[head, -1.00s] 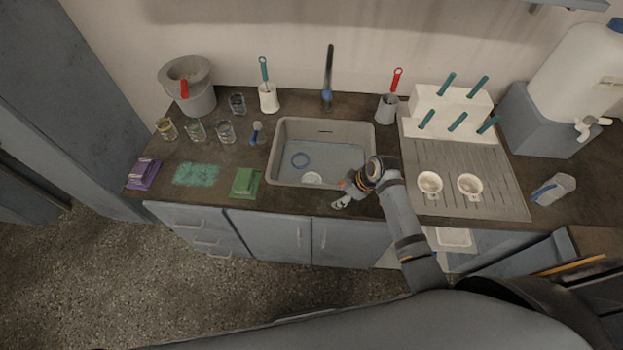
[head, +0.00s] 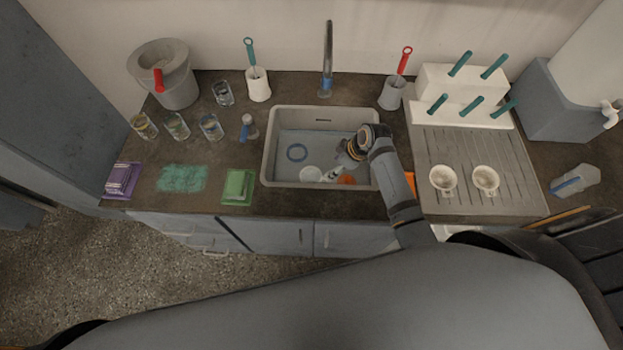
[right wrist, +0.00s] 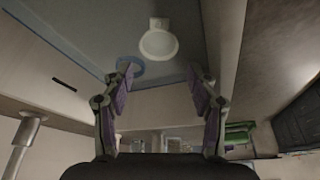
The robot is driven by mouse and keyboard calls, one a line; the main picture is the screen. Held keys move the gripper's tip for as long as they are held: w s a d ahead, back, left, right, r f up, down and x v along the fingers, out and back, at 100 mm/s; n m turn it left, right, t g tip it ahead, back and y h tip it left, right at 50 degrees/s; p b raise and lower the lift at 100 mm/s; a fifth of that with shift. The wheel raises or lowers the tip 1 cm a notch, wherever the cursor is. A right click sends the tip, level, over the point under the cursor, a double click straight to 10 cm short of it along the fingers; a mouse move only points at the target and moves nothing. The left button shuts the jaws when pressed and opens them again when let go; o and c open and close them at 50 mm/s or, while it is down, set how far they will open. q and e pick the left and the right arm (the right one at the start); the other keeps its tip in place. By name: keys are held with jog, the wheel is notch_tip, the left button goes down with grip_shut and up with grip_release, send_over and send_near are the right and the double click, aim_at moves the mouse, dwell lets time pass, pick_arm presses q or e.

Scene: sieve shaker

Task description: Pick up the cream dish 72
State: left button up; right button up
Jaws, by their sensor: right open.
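A pale, cream-white round dish (head: 312,174) lies in the sink (head: 270,150), near its front wall. No number on it is legible. It also shows in the right wrist view (right wrist: 158,44), beyond the fingertips and roughly centred between them, with a small tab or handle on one side. My right gripper (head: 335,174) is over the sink, just right of the dish. In the right wrist view its purple-padded fingers (right wrist: 161,76) are spread, with nothing between them. My left gripper does not show.
A blue ring (head: 297,152) lies in the sink left of the dish, and something orange (head: 347,180) is right of it. The faucet (head: 327,60) stands behind.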

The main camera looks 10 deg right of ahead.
aim_at(324, 182)
notch_tip(324, 182, down, 7)
jog(key=b, duration=0.6)
jog(key=shift+w, duration=0.15)
jog(key=shift+x, duration=0.95)
jog(key=x, duration=0.5)
jog(key=shift+w+a+f+b, duration=0.1)
jog(key=shift+f+b, duration=0.25)
grip_shut()
